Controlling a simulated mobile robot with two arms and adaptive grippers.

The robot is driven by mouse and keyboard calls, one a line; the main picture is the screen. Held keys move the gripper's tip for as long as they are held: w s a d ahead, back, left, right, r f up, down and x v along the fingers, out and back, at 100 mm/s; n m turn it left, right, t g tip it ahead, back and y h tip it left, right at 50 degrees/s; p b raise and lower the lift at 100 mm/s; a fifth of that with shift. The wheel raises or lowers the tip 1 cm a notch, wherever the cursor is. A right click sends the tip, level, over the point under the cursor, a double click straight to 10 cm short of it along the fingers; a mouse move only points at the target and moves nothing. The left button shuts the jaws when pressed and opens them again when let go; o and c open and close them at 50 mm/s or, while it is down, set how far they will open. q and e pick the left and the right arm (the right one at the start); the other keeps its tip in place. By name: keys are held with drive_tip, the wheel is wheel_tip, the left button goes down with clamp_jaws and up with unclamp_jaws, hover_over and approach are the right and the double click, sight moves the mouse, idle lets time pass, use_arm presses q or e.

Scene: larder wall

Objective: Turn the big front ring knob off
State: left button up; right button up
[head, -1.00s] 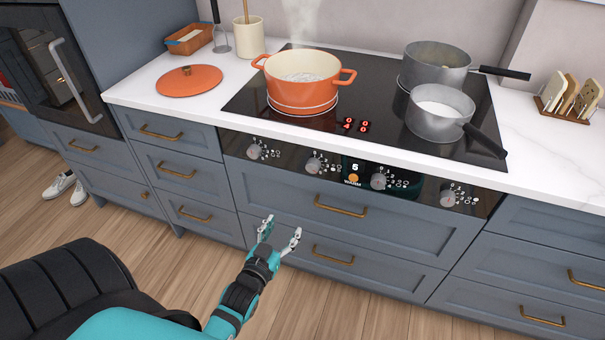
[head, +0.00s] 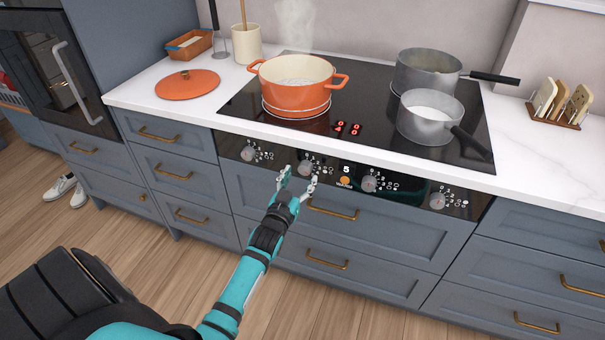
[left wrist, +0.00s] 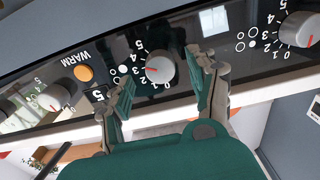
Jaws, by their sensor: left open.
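A row of grey control knobs runs along the black panel at the hob's front. My left gripper (head: 299,183) is open just in front of the second knob from the left (head: 305,168). In the left wrist view, which is upside down, this knob (left wrist: 160,69) shows between the two open fingers (left wrist: 165,90), apart from both. Its red mark points left, towards the printed numbers; I cannot tell the exact setting. A steaming orange pot (head: 296,92) stands on the left front of the hob (head: 366,95). My right gripper is not in view.
The left knob (head: 248,153) and two right knobs (head: 369,184) (head: 437,201) flank it. An orange WARM button (left wrist: 84,73) lies beside it. Drawer handles (head: 333,210) stick out below the panel. Two grey saucepans (head: 429,118) stand on the hob's right.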

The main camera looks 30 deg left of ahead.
use_arm(q)
drive_tip(key=shift+x, duration=1.3)
drive_tip(key=c, duration=1.2)
drive_tip(key=shift+o, duration=0.2)
